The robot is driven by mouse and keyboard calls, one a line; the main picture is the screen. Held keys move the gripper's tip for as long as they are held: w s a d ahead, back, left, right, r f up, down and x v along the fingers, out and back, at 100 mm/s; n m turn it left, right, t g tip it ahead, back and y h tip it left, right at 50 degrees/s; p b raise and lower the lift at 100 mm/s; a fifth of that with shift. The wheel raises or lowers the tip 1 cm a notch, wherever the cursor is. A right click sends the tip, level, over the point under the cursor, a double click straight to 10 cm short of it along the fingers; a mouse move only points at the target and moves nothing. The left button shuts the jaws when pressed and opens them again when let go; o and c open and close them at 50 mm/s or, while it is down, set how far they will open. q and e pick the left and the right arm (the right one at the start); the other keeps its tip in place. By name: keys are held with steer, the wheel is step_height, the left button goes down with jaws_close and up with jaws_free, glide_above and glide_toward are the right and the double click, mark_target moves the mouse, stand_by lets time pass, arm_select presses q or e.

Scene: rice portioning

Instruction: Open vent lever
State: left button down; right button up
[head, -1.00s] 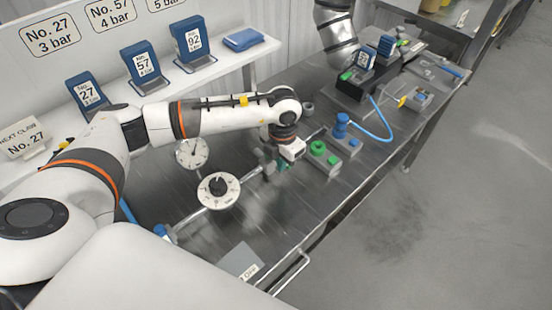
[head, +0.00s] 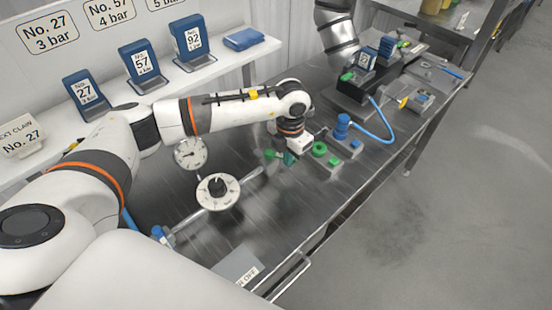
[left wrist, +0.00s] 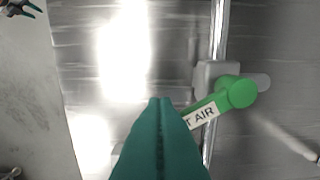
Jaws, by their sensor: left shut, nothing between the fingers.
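The vent lever is a green handle with a round green hub, labelled "…T AIR"; it shows in the left wrist view (left wrist: 238,92), the start of its label hidden behind my fingers. In the head view its green part (head: 270,153) shows just left of my left gripper. My left gripper (head: 289,158) has teal fingers, shut and empty. In the left wrist view the closed fingertips (left wrist: 160,102) are beside the handle's labelled end; I cannot tell whether they touch. My right gripper (left wrist: 30,9) shows small at that view's top left corner, its teal fingers apart.
A pipe with a white dial knob (head: 217,191) and a round gauge (head: 190,153) stands left of the gripper. A box with a green button (head: 319,148) and a blue fitting with hose (head: 343,125) stand to the right. The bench front is mostly clear.

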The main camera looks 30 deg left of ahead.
arm_select(q)
steer(key=shift+w+f+b, duration=0.1)
steer(key=shift+w+b, duration=0.35)
steer(key=shift+w, duration=0.5)
steer(key=shift+w+a+b, duration=0.2)
steer(key=shift+w+b, duration=0.2)
steer(key=shift+w, duration=0.15)
steer(key=shift+w+a+b, duration=0.2)
steer(key=shift+w+b, duration=0.2)
steer(key=shift+w, duration=0.1)
